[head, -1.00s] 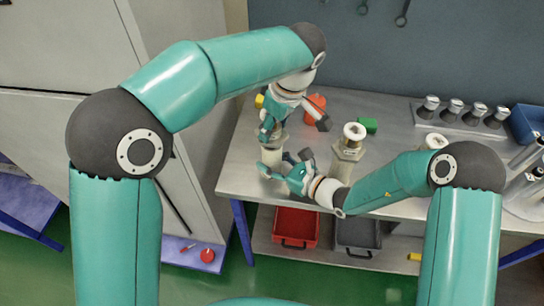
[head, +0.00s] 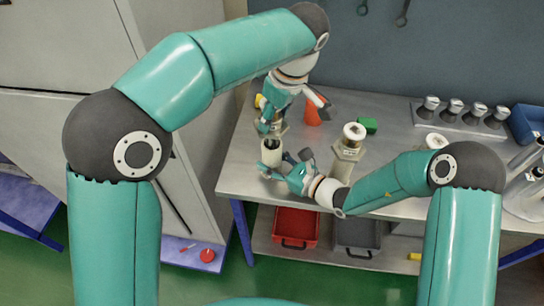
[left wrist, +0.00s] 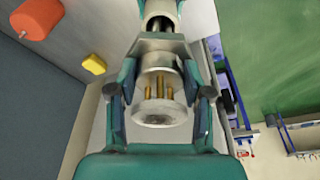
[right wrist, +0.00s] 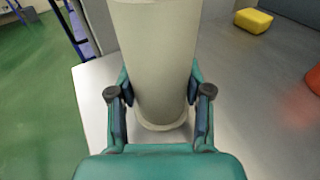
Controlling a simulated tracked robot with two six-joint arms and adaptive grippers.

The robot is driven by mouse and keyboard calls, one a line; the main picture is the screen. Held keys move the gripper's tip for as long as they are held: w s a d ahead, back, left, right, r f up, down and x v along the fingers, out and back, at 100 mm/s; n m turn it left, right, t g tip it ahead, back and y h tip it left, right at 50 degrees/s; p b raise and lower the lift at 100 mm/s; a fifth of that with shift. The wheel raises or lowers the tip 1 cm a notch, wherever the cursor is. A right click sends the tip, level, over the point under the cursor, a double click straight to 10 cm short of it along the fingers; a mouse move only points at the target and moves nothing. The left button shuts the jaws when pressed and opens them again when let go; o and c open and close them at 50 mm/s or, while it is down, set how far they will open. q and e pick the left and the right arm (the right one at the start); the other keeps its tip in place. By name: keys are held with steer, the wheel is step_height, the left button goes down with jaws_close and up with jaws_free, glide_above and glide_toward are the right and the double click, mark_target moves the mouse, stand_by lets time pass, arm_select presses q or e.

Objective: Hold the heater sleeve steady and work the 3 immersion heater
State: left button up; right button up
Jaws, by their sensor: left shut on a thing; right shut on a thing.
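My left gripper (head: 270,122) is shut on an immersion heater (left wrist: 160,95), a pale metal plug with brass rods at its near end. It holds the heater above a cream heater sleeve (head: 271,157), whose dark open top shows in the head view. My right gripper (head: 274,167) is shut on this upright sleeve, low on its side; the sleeve fills the middle of the right wrist view (right wrist: 158,60). Whether the heater's lower end is clear of the sleeve cannot be told. A second capped fitting (head: 348,152) stands to the right; a third (head: 435,141) is partly hidden by my right arm.
A rack (head: 460,128) with several metal knobs stands at the back right, beside a blue bin (head: 527,122). A red piece (head: 312,115), a green block (head: 367,125) and a yellow block (left wrist: 94,64) lie behind. Red (head: 296,228) and grey bins (head: 358,234) sit below.

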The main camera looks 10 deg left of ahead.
arm_select(q)
steer(key=shift+r, duration=0.7)
arm_select(e)
steer(key=shift+f, duration=0.1)
arm_select(q)
steer(key=shift+w+a+v, duration=0.1)
steer(key=shift+a+v, duration=0.1)
steer(key=shift+v, duration=0.75)
steer(key=shift+w+a+v, duration=0.15)
steer(key=shift+a+v, duration=0.05)
steer(key=shift+v, duration=0.75)
steer(key=shift+w+a+v, duration=0.1)
steer(key=shift+a+v, duration=0.1)
steer(key=shift+v, duration=0.7)
steer(key=shift+r, duration=0.35)
steer(key=shift+w+a+v, duration=0.1)
steer(key=shift+a+v, duration=0.05)
steer(key=shift+v, duration=0.65)
steer(key=shift+w+a+v, duration=0.1)
steer(key=shift+a+v, duration=0.1)
steer(key=shift+v, duration=0.55)
steer(key=shift+w+a+v, duration=0.1)
steer(key=shift+a+v, duration=0.05)
steer(key=shift+v, duration=0.65)
steer(key=shift+r, duration=0.15)
arm_select(e)
steer(key=o, duration=1.1)
steer(key=shift+o, duration=0.2)
steer(key=shift+d, duration=0.1)
